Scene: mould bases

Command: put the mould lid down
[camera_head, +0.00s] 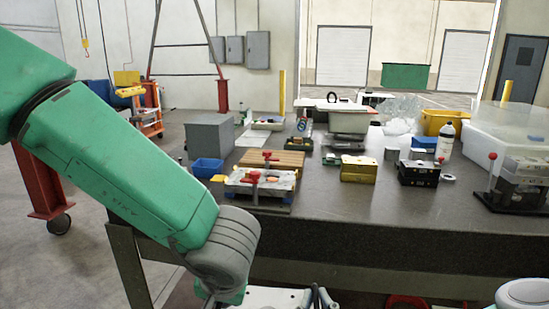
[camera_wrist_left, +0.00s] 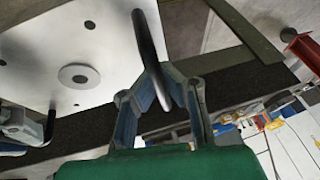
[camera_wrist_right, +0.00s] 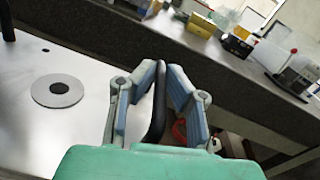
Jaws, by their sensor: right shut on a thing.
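The mould lid is a pale metal plate with a centre ring and black handles. In the left wrist view the lid (camera_wrist_left: 40,62) fills the upper left, and in the right wrist view the lid (camera_wrist_right: 85,125) fills the left side. My right gripper (camera_wrist_right: 166,75) is shut on one black handle (camera_wrist_right: 157,105). My left gripper (camera_wrist_left: 163,82) has its fingers closed about the other handle (camera_wrist_left: 147,38). In the head view only a strip of the lid (camera_head: 270,297) shows at the bottom, in front of the bench. My right gripper (camera_head: 320,298) shows there by its edge.
A dark bench (camera_head: 350,220) spans the middle, its near right-centre top bare. On it stand a mould with red clamps (camera_head: 262,185), yellow and black blocks (camera_head: 358,170), a blue bin (camera_head: 207,168) and a clear-covered case (camera_head: 515,135). A red-legged frame (camera_head: 40,180) stands left.

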